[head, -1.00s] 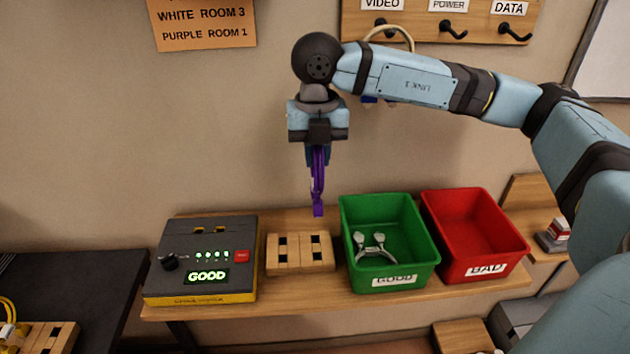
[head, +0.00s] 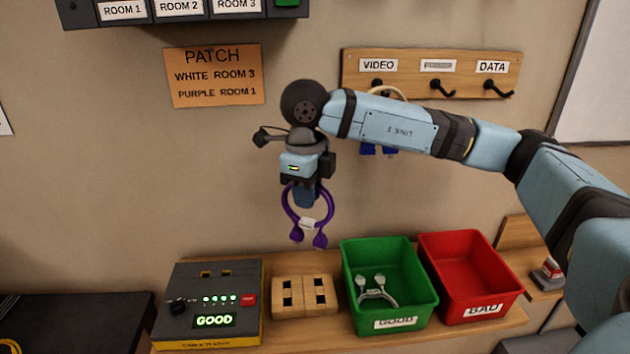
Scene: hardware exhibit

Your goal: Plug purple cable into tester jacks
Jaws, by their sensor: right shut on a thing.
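My right gripper (head: 304,192) is shut on the purple cable (head: 288,213) and holds it in the air above the bench. The cable hangs as a loop, with both plugs close together pointing down. The tester (head: 210,300) is a grey and yellow box at the left of the bench, with a lit GOOD display, a knob and a red button. Its two jacks (head: 216,273) show as small yellowish slots on its top rear. The cable is apart from the tester, up and to the right of it. My left gripper is not in view.
A wooden block with slots (head: 305,297) stands right of the tester. A green GOOD bin (head: 425,305) holds a white cable (head: 377,293); a red BAD bin (head: 480,262) stands beside it. A hook rack (head: 410,73) and a PATCH sign (head: 213,75) are on the wall.

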